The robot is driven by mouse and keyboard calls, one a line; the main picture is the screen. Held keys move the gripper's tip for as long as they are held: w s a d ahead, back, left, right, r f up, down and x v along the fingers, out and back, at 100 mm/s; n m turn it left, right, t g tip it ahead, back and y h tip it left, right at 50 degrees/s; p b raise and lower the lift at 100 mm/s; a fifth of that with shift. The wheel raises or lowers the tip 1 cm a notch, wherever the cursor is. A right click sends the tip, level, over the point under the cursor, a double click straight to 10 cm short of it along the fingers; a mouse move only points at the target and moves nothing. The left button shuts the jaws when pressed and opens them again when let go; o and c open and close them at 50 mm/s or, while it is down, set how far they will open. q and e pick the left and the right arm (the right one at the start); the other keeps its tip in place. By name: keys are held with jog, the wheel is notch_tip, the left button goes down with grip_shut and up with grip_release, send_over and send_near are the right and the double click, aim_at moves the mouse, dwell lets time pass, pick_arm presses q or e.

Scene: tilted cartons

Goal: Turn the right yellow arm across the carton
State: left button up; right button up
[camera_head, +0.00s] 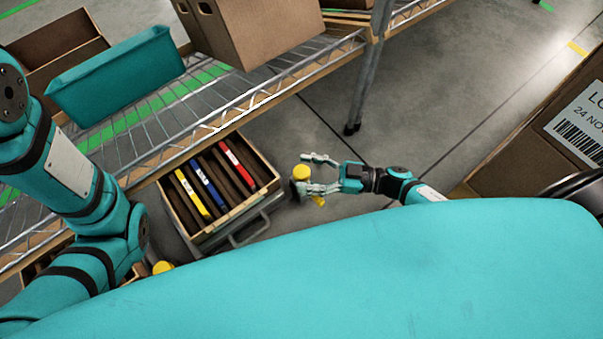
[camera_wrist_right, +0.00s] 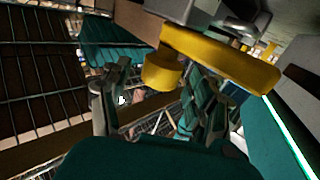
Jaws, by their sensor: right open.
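The right yellow arm shows in the right wrist view as a yellow bar (camera_wrist_right: 225,60) with a round yellow knob (camera_wrist_right: 162,72) at its end. In the head view its yellow knob (camera_head: 301,172) is beside the right end of the open carton (camera_head: 240,213). My right gripper (camera_head: 304,173) is open, its fingers spread on either side of the knob; I cannot tell whether they touch it. The carton holds upright yellow, blue and red files (camera_head: 207,188). Another yellow part (camera_head: 162,267) shows at the carton's lower left. My left gripper is out of view.
A wire shelf (camera_head: 215,128) runs above and behind the carton, bearing a teal bin (camera_head: 120,75) and brown boxes (camera_head: 255,32). A metal shelf post (camera_head: 370,70) stands behind my right gripper. A large labelled box (camera_head: 530,150) is at the right. Grey floor (camera_head: 440,100) lies between.

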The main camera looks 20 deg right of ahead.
jog(key=shift+x, duration=0.9)
jog(key=shift+c, duration=0.2)
grip_shut()
